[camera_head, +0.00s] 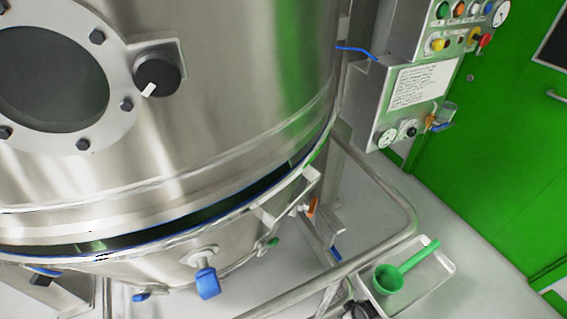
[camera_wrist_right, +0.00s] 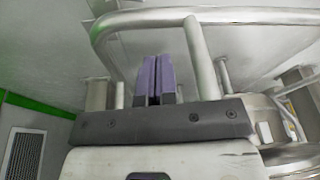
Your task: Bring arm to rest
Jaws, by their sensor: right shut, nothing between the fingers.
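My right gripper (camera_wrist_right: 158,64) shows in the right wrist view, with two purple fingers side by side and touching. It is shut with nothing between the fingers. A bent metal rail (camera_wrist_right: 222,16) passes behind and above the fingers; I cannot tell the exact gap. My right gripper cannot be clearly made out in the head view. My left gripper is in neither view.
A large steel vessel (camera_head: 215,95) with a round window (camera_head: 50,75) fills the left. A pipe frame (camera_head: 385,190) runs beside it. A green scoop (camera_head: 390,278) lies in a metal tray (camera_head: 440,266). A control panel (camera_head: 400,105) and green door (camera_head: 500,140) stand right.

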